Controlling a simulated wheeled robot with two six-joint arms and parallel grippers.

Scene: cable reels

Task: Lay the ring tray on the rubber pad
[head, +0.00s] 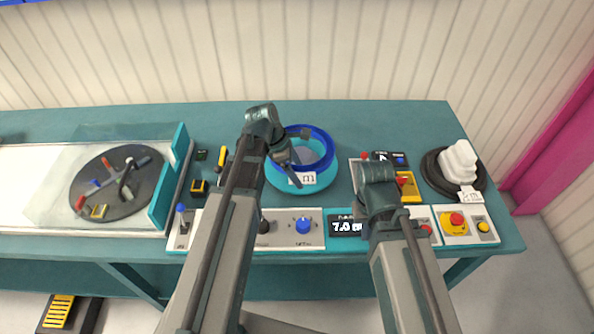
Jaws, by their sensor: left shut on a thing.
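A dark blue ring (327,140), which looks like the ring tray, is at the middle of the bench. A light cyan ring (325,179) with a white label shows just under or in front of it; I cannot tell if they touch. My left gripper (297,155) is at the left side of the blue ring and shut on it. My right gripper (385,185) is over the control panel, away from the ring; its fingers are hard to make out. A black round pad (433,177), perhaps the rubber pad, lies at the right under a white coil with a label.
A dark turntable disc (117,182) with small tools sits at the left behind a teal edge. Control panels with a blue knob (303,225), a display (345,227) and a red button (457,219) line the front. The back right of the bench is clear.

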